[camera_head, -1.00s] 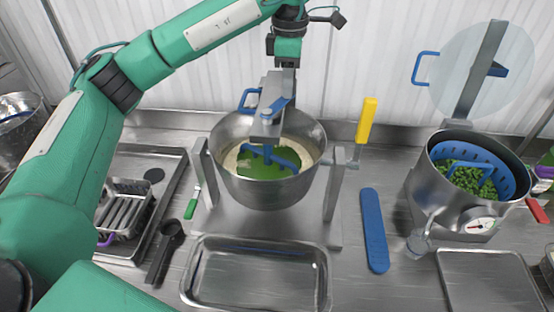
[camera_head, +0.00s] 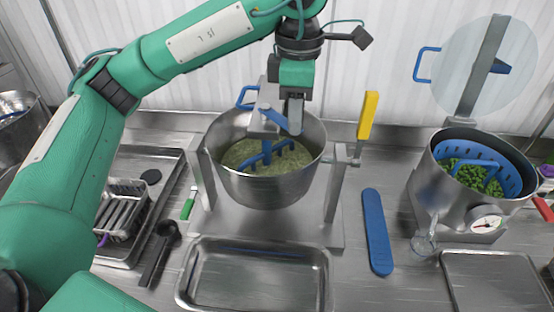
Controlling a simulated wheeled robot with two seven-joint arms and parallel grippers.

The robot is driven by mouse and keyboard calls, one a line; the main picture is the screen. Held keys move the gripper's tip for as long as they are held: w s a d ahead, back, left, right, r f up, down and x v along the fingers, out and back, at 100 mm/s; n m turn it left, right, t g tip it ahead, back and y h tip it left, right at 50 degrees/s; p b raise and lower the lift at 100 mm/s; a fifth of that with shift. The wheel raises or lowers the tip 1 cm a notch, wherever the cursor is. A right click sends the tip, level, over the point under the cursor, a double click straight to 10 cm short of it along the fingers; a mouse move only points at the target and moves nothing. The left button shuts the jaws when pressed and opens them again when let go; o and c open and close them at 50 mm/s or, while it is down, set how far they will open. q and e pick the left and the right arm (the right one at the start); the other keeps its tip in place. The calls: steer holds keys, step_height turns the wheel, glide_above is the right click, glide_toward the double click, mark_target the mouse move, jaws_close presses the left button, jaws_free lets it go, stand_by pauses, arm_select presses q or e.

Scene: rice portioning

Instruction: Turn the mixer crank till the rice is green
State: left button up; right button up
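The mixer bowl (camera_head: 275,190) is a steel bowl held between two metal posts in the middle of the bench. The rice (camera_head: 262,178) in it is a pale, dull green. A blue stirring paddle (camera_head: 266,156) stands in the rice. The blue mixer crank (camera_head: 278,117) sits above the bowl, on top of the paddle's support. My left gripper (camera_head: 293,122) points down at the crank's right end, and its fingers overlap the crank there. I cannot tell whether they are closed on it. My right gripper is not in view.
A yellow handle (camera_head: 367,116) stands upright right of the bowl. An empty steel tray (camera_head: 255,243) lies in front. A blue paddle-shaped tool (camera_head: 375,230) lies to its right. A pot (camera_head: 452,205) with green leaves in a blue basket stands at right. A rack tray (camera_head: 150,214) is at left.

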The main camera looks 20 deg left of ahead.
arm_select(q)
steer(key=o, duration=0.7)
steer(key=shift+w, duration=0.1)
steer(key=shift+c, duration=0.2)
step_height(320, 180, up, 9)
steer(key=p, duration=0.6)
steer(key=shift+r, duration=0.1)
